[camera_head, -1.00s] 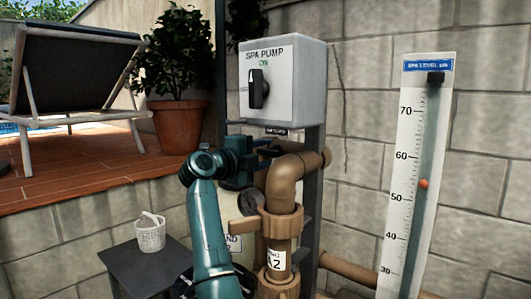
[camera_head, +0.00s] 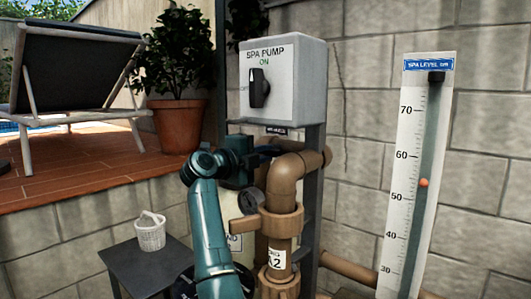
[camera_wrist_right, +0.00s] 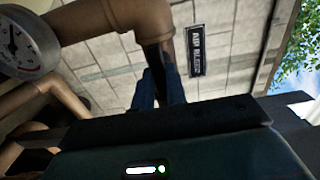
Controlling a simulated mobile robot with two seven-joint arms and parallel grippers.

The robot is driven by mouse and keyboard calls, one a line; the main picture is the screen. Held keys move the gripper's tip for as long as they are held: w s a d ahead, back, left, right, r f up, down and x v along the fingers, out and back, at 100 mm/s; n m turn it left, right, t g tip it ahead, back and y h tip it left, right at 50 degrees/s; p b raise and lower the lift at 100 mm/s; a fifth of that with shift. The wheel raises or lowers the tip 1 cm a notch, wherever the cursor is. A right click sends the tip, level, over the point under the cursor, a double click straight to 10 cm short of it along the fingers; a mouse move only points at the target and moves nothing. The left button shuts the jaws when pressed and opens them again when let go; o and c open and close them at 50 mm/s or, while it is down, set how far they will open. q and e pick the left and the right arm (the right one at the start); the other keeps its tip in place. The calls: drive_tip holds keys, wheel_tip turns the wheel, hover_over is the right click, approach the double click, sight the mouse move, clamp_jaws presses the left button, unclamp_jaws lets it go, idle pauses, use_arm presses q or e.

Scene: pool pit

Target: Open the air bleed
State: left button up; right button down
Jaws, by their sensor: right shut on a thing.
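My right gripper (camera_head: 268,151) is at the top of the brown pipe, below the spa pump box. In the right wrist view its two dark blue fingers (camera_wrist_right: 157,90) are close together, shut on a dark part at the pipe bend that I take to be the air bleed handle. The fingers and hand hide most of that handle, so its angle cannot be told. A small dark label plate (camera_head: 277,130) is just above; it also shows in the right wrist view (camera_wrist_right: 196,50), its text hard to read. My left gripper is not in view.
The brown pipe (camera_head: 285,185) stands close to the hand, with a round gauge (camera_head: 252,200) beside it. The spa pump box (camera_head: 283,80) is above, its switch (camera_head: 259,88) upright. A level scale (camera_head: 409,180) stands right. A small table (camera_head: 135,268) holds a white basket (camera_head: 150,232).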

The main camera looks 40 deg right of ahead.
drive_tip(key=n+p, duration=0.8)
drive_tip(key=p, duration=0.2)
drive_tip(key=shift+p, duration=0.3)
drive_tip(key=n, duration=0.5)
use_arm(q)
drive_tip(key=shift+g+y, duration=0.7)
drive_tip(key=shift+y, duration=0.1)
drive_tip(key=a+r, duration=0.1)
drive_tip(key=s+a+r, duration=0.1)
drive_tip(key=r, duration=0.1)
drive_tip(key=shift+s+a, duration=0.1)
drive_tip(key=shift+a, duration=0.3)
use_arm(e)
drive_tip(key=n, duration=0.5)
drive_tip(key=shift+n, duration=0.3)
drive_tip(key=c, duration=1.3)
unclamp_jaws()
